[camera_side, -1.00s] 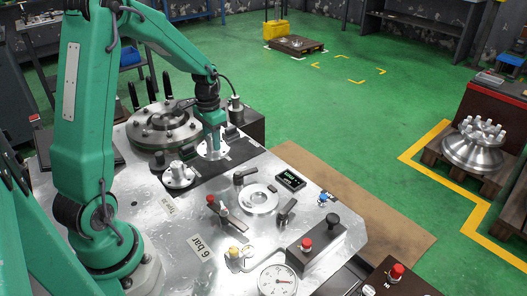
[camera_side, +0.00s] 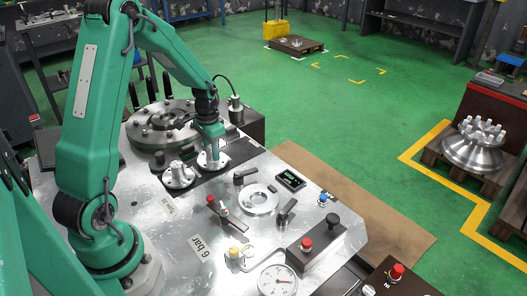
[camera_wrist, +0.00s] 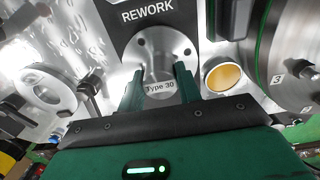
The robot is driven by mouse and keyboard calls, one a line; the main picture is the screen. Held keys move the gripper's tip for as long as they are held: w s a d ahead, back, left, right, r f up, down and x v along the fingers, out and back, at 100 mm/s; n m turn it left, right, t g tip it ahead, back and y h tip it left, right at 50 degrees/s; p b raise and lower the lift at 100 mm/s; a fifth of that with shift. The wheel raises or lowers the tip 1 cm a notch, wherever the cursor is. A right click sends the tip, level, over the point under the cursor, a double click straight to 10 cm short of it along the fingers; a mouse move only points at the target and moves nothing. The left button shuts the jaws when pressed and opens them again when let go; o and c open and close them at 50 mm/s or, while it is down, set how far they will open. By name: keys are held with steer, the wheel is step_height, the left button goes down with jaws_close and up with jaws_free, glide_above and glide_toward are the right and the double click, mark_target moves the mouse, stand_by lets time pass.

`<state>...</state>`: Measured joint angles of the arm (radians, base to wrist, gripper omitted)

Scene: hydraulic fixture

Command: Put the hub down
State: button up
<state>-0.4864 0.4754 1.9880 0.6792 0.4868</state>
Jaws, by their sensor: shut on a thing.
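My gripper (camera_side: 212,146) is shut on the hub (camera_side: 213,162), a silver flanged part with a neck. In the wrist view, my two green fingers (camera_wrist: 160,92) stand on either side of the neck of the hub (camera_wrist: 161,58), which bears a "Type 30" label. Its round flange with bolt holes faces the black mat (camera_wrist: 118,18) marked REWORK. The hub looks upright and is at or very near the mat's surface; I cannot tell whether it touches. A second silver hub (camera_side: 178,176) stands just left of it in the side view.
A large bolted flange (camera_side: 160,127) lies behind and left of my gripper. A silver ring (camera_side: 259,198), lever clamps (camera_side: 287,211) and a small display (camera_side: 291,179) are to the right. A silver-rimmed part with an orange face (camera_wrist: 225,77) is close beside the hub.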

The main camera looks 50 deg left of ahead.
steer(key=o, duration=1.2)
steer(key=shift+f, duration=0.1)
steer(key=shift+c, duration=0.2)
steer(key=shift+r, duration=0.2)
step_height(320, 180, up, 12)
